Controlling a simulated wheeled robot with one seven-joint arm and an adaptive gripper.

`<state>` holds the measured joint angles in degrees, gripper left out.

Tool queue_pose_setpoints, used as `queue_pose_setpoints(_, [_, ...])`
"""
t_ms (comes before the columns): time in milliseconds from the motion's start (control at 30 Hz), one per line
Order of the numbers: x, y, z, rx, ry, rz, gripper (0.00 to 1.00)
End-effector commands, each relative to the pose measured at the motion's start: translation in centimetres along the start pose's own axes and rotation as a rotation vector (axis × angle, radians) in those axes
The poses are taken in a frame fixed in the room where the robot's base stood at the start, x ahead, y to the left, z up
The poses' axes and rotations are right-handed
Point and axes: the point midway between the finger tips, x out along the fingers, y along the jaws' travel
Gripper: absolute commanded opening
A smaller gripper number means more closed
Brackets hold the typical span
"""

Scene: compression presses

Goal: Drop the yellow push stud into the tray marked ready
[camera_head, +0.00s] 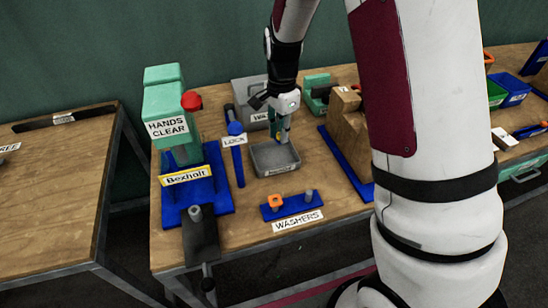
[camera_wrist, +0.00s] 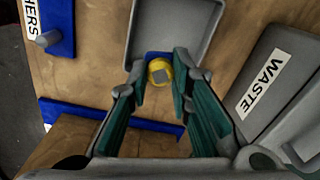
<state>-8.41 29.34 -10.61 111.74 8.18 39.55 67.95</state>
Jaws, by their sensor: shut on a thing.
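The yellow push stud (camera_wrist: 159,71) is between my fingertips in the wrist view, a round yellow piece with a grey square centre and some blue beside it. My gripper (camera_head: 282,137) is shut on it and points down at the back part of the grey tray (camera_head: 262,161). In the wrist view my gripper (camera_wrist: 158,76) has the tray (camera_wrist: 133,38) just beyond its fingertips. The stud is small and mostly hidden by the fingers in the head view. The tray's front label is too small to read, and its visible floor looks empty.
A grey waste bin (camera_head: 243,92) stands behind the tray. A blue lock lever (camera_head: 236,150) and the Bexholt press (camera_head: 165,103) are to the left. A blue washers stand (camera_head: 291,206) is in front, and a wooden block (camera_head: 347,125) is to the right.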

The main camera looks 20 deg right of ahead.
Motion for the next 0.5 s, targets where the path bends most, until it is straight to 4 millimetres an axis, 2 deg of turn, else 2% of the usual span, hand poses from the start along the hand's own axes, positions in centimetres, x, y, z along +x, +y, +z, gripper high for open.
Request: queue_pose_setpoints(500, [5.0,0.0,0.0,0.012,-0.001,0.002,0.05])
